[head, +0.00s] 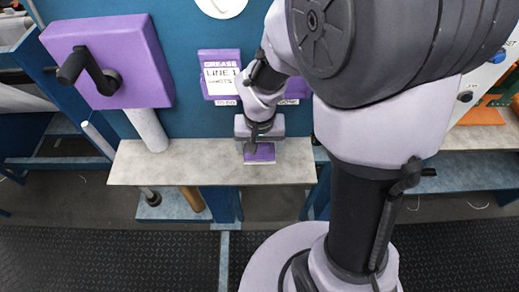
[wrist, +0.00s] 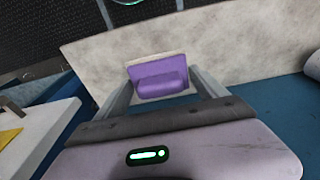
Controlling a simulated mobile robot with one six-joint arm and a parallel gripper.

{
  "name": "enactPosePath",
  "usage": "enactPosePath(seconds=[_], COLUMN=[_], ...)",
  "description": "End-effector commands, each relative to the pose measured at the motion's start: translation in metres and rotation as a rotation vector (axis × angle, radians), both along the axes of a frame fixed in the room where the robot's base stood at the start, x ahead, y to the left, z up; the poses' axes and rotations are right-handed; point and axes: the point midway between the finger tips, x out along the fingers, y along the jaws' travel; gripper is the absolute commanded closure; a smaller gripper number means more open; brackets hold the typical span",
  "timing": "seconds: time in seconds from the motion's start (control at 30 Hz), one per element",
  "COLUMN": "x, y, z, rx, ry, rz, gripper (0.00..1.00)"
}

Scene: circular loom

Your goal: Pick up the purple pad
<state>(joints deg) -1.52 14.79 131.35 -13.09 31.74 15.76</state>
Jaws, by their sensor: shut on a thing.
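In the wrist view my gripper (wrist: 161,84) has one finger at each side of the pad. I cannot tell whether the pad still touches the shelf.
A purple box with a black crank (head: 110,62) stands at left above a white post (head: 147,128). The shelf's left part is clear. A yellow item (wrist: 8,140) lies at left in the wrist view.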

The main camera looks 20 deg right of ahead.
Motion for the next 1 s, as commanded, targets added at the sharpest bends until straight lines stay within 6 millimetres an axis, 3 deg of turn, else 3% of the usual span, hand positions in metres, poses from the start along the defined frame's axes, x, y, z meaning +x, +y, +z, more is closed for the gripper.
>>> enactPosePath(seconds=[0.03, 0.17, 0.53, 0.7, 0.97, 1.0], x=[-0.002, -0.025, -0.111, -0.128, -0.131, -0.131], y=[0.002, 0.018, 0.079, 0.091, 0.092, 0.092], z=[0.009, 0.008, 0.010, 0.016, 0.021, 0.020], rx=[0.000, 0.000, 0.002, 0.002, 0.001, 0.001], ry=[-0.002, 0.000, -0.006, -0.005, -0.003, -0.003], rz=[0.001, 0.005, 0.008, 0.003, 0.000, 0.000], gripper=[0.61, 0.61, 0.61, 0.61, 0.61, 0.21])
